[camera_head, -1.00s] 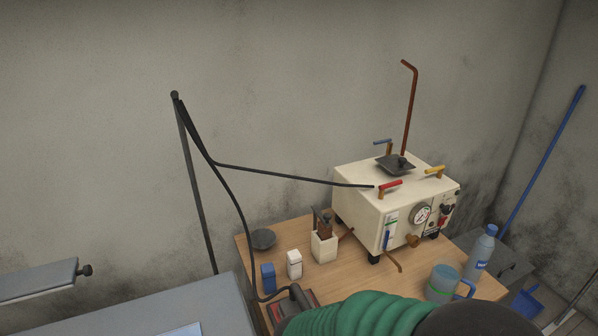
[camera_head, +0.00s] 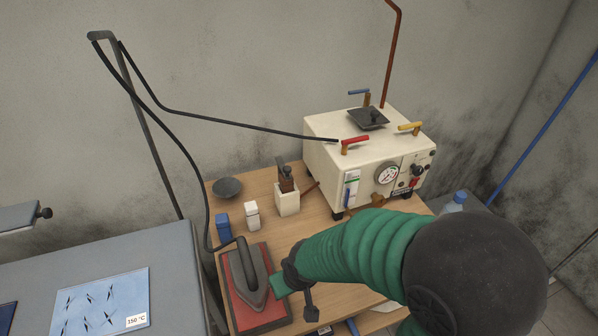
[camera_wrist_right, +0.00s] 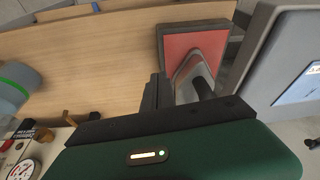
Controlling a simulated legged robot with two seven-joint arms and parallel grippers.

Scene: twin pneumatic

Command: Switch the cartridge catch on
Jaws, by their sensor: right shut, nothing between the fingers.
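A cream steam unit (camera_head: 325,165) stands on the wooden table, with a gauge (camera_head: 387,174), a dark switch panel (camera_head: 416,172) and red, yellow and blue lever taps on top. I cannot tell which part is the cartridge catch. A white holder (camera_head: 287,203) with a brown and black piece upright in it stands left of the unit. My right gripper (camera_head: 310,304) is over the table, front-left of the unit and right of the iron, touching neither. In the right wrist view its dark fingers (camera_wrist_right: 155,94) are together and empty. My left gripper is out of view.
An iron (camera_head: 250,281) rests on a red pad (camera_head: 268,322). A blue box (camera_head: 223,228), a white box (camera_head: 252,216) and a dark dish (camera_head: 227,188) stand on the table. A bottle (camera_head: 454,203) is partly hidden by my arm. A black hose hangs from a stand (camera_head: 150,140).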

